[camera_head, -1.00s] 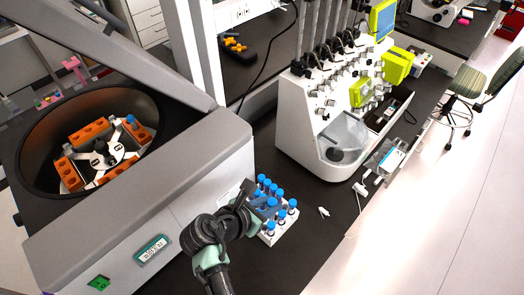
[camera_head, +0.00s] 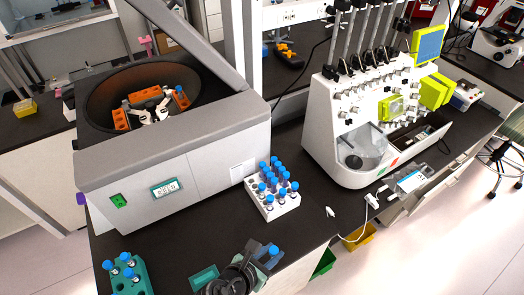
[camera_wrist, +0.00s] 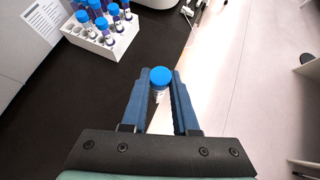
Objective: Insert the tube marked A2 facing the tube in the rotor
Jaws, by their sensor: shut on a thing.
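My gripper (camera_wrist: 161,88) is shut on a blue-capped tube (camera_wrist: 159,79), with the cap upward between the fingers. The held tube's cap also shows in the head view (camera_head: 273,251), low in the picture, in front of the white rack (camera_head: 262,207). The label on the held tube cannot be read. The centrifuge (camera_head: 175,160) has its lid raised. Its rotor (camera_head: 158,113) has orange buckets, and one blue-capped tube (camera_head: 180,90) stands in the bucket at the right. The front of the rotor is hidden by the bowl's rim.
The white rack holds several blue-capped tubes and has empty holes on its left. A teal rack (camera_head: 137,278) with several tubes stands at the lower left. The white cell processor (camera_head: 335,150) stands at the right.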

